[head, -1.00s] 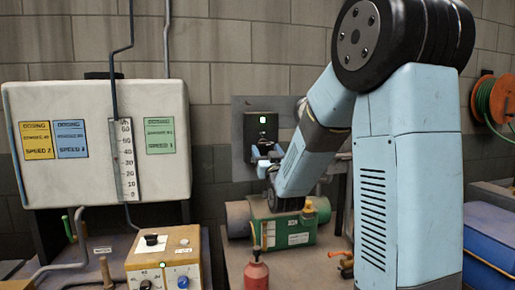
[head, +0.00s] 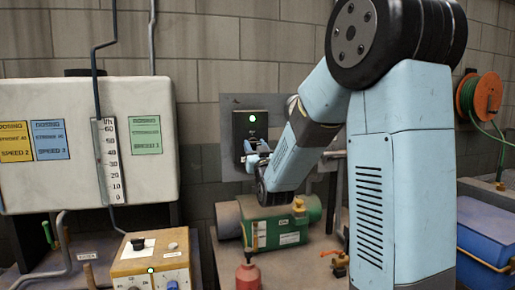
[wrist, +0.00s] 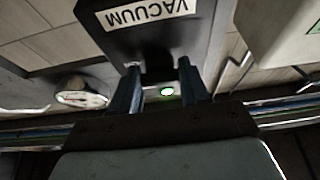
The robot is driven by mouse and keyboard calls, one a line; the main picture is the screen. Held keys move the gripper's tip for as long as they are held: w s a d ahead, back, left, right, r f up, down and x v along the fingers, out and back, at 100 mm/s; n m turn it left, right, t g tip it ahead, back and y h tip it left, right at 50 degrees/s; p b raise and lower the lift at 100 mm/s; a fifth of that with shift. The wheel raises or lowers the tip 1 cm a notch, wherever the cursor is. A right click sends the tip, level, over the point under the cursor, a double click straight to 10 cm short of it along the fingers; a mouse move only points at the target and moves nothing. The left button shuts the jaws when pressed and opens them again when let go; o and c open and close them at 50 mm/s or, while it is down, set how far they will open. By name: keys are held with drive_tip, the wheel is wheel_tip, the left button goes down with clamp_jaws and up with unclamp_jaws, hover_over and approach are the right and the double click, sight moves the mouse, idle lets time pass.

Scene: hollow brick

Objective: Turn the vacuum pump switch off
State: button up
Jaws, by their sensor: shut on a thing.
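The vacuum pump switch is on a black box (head: 240,124) on a grey wall plate. A green lamp (head: 252,118) on the box's upper front is lit. In the wrist view the box (wrist: 160,45) carries an upside-down VACUUM label (wrist: 145,12). My gripper (head: 257,153) is at the lower front of the box, and it also shows in the wrist view (wrist: 158,68). Its two fingers stand apart at the box and are shut on the switch. The fingers and the wrist hide most of the switch, so its position is hard to tell. A green glow (wrist: 167,91) shows between the fingers.
A green pump (head: 275,228) sits on the bench below the box. A red bottle (head: 249,274) stands in front of it. A white tank (head: 55,105) with a scale is at the left, above a yellow control box (head: 152,265). A hose reel (head: 480,95) hangs at right.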

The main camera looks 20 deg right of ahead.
drive_tip(key=shift+c, duration=1.4)
drive_tip(key=shift+d, duration=0.15)
drive_tip(key=shift+n, duration=0.4)
drive_tip(key=n+y, duration=0.3)
drive_tip(key=n, duration=0.2)
drive_tip(key=n+g+y, duration=0.1)
drive_tip(key=n, duration=0.2)
drive_tip(key=n+g+y, duration=0.1)
drive_tip(key=n, duration=0.2)
drive_tip(key=shift+d+r+n+y, duration=0.15)
drive_tip(key=shift+n+y, duration=0.15)
drive_tip(key=shift+y, duration=0.1)
drive_tip(key=shift+r+n+g+y, duration=0.15)
drive_tip(key=shift+n+g, duration=0.5)
drive_tip(key=shift+n, duration=1)
drive_tip(key=shift+f+n+g+y, duration=0.1)
drive_tip(key=shift+n+g+y, duration=0.35)
drive_tip(key=shift+n, duration=1.25)
drive_tip(key=shift+r+n+g, duration=0.1)
drive_tip(key=shift+n+g, duration=0.7)
drive_tip(key=shift+n, duration=0.85)
